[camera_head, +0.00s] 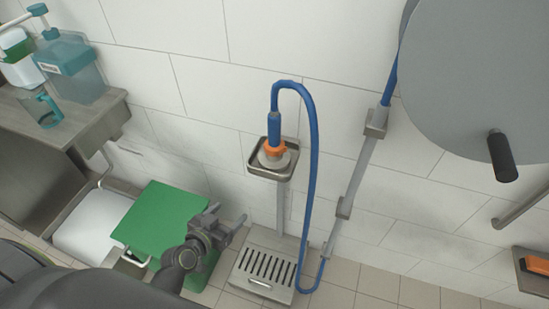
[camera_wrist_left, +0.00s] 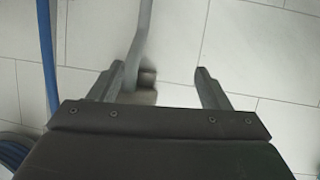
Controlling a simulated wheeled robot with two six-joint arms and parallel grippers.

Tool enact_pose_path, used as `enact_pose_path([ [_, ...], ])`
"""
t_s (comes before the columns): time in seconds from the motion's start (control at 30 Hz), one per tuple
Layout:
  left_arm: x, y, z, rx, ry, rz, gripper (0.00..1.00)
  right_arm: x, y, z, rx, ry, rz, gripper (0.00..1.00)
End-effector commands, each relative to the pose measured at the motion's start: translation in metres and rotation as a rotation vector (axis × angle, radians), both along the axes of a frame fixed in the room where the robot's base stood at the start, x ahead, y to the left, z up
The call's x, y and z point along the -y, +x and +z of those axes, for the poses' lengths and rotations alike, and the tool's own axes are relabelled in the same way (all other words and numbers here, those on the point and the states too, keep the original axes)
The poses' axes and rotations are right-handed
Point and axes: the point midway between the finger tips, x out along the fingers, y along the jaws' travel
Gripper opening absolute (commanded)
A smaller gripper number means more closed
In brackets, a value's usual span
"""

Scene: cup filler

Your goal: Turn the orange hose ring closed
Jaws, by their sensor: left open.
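The orange hose ring (camera_head: 273,147) sits at the lower end of the upright blue hose nozzle (camera_head: 274,127), above a small square metal tray (camera_head: 284,175) on a post by the wall. My left gripper (camera_head: 226,216) is open and empty, below and to the left of the ring and apart from it. In the left wrist view its two fingers (camera_wrist_left: 160,74) are spread, and the orange ring does not show. A blue hose (camera_wrist_left: 48,50) runs along the left of that view. My right gripper is in neither view.
A green lid (camera_head: 160,222) lies behind my left gripper. A slotted metal drain box (camera_head: 262,268) stands on the floor under the tray. The blue hose loops down to the right of the post. A large grey disc (camera_head: 480,70) fills the upper right.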

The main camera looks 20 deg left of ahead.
Motion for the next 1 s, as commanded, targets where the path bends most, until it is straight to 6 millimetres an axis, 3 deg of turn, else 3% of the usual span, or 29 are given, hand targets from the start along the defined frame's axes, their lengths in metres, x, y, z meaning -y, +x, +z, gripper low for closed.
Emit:
enact_pose_path([
  [0.03,0.006,0.007,0.017,0.077,-0.007,-0.023,0.71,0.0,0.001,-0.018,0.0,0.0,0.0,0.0],
  [0.2,0.024,0.011,0.088,0.278,-0.02,-0.091,0.71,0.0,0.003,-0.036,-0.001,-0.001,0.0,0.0],
  [0.37,0.033,0.008,0.125,0.376,-0.024,-0.125,0.71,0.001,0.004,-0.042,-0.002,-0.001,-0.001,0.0],
  [0.57,0.038,0.018,0.137,0.401,-0.025,-0.132,0.71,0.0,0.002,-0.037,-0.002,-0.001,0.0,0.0],
  [1.0,0.064,0.101,0.137,0.398,-0.025,-0.133,0.71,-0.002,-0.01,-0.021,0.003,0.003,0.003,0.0],
])
